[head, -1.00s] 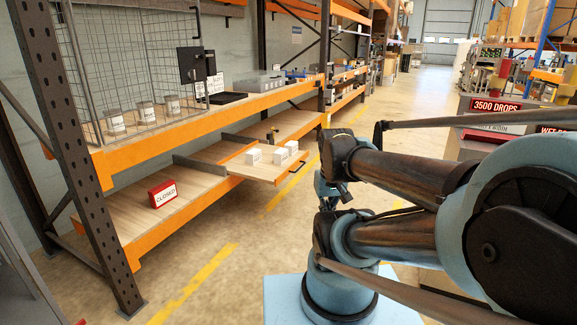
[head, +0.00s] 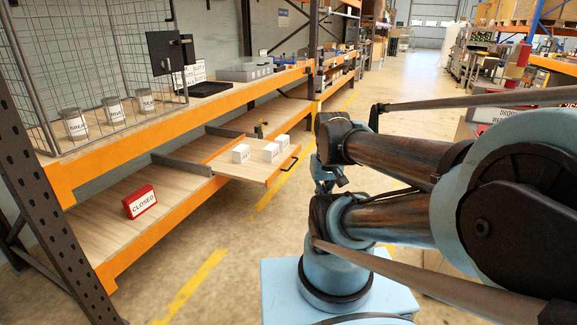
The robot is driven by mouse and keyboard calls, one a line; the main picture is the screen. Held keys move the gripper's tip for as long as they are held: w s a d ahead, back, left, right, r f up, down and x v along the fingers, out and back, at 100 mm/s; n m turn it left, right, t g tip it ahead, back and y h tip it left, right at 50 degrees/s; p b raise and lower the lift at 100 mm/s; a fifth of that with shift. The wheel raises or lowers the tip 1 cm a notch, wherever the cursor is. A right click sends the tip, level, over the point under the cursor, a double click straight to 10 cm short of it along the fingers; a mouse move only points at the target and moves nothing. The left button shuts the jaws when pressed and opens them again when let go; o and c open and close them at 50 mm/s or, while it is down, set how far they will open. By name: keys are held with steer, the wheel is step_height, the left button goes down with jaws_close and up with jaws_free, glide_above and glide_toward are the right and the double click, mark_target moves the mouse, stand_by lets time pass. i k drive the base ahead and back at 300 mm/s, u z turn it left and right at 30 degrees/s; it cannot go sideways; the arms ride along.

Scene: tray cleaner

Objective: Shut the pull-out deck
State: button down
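The pull-out deck (head: 262,171) is a wooden board with an orange edge on the lower shelf of the rack. It sticks out past the shelf's front beam into the aisle. A dark handle (head: 284,172) is on its outer end. Several small white boxes (head: 271,152) stand on it. My arm is folded to the right of the deck, apart from it. My gripper (head: 328,184) is at most partly visible, small and dark, behind my arm links; its fingers cannot be made out.
A red CLOSED sign (head: 140,201) stands on the lower shelf (head: 95,225). A dark rack upright (head: 50,215) is at the near left. Labelled jars (head: 112,109) stand on the upper shelf inside a wire cage. The aisle floor (head: 230,245) before the rack is clear.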

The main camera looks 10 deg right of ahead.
mark_target(254, 171)
steer(key=u, duration=0.05)
steer(key=k, duration=1.15)
steer(key=u, duration=0.7)
steer(key=i, duration=2.1)
steer(key=z, duration=0.55)
